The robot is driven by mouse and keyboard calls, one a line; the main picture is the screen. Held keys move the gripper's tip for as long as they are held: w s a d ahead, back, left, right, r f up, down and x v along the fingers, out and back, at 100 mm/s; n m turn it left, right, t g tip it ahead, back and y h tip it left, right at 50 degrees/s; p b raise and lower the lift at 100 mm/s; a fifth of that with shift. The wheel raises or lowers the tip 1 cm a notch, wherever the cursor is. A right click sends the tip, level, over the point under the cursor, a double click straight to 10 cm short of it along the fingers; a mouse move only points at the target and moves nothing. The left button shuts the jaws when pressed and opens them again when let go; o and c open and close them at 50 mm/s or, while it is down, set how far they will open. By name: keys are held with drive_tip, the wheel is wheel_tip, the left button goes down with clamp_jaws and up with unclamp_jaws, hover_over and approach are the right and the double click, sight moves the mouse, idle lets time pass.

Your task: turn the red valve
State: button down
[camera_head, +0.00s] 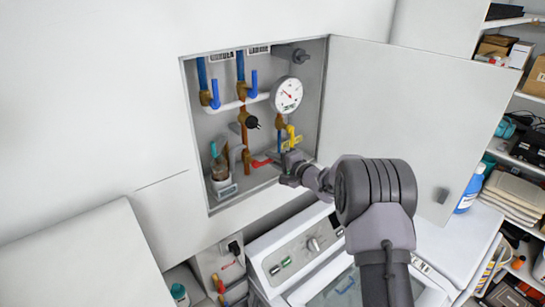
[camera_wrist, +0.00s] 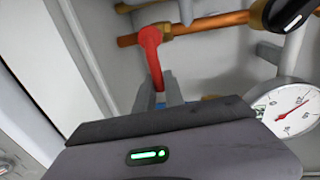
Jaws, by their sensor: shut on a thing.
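The red valve (camera_head: 262,162) is a small lever low in the open wall cabinet; in the head view only its left part shows beside my gripper. In the wrist view the red valve (camera_wrist: 152,55) is a bent handle on a copper pipe. My gripper (camera_head: 288,163) reaches into the cabinet's lower right part. In the wrist view my gripper's fingers (camera_wrist: 159,95) are shut around the free end of the red handle, which they partly hide.
A white gauge (camera_head: 287,95), blue valves (camera_head: 215,95) and a yellow valve (camera_head: 291,135) are close above. The cabinet door (camera_head: 425,110) stands open to the right. A brush in a cup (camera_head: 219,170) stands at the lower left. A washing machine (camera_head: 300,255) is below.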

drive_tip(key=shift+f, duration=0.15)
idle(0.4)
drive_tip(key=c, duration=1.4)
unclamp_jaws()
drive_tip(key=shift+c, duration=0.2)
drive_tip(key=b+v, duration=0.4)
drive_tip(key=v, duration=1.3)
drive_tip(key=shift+d, duration=0.2)
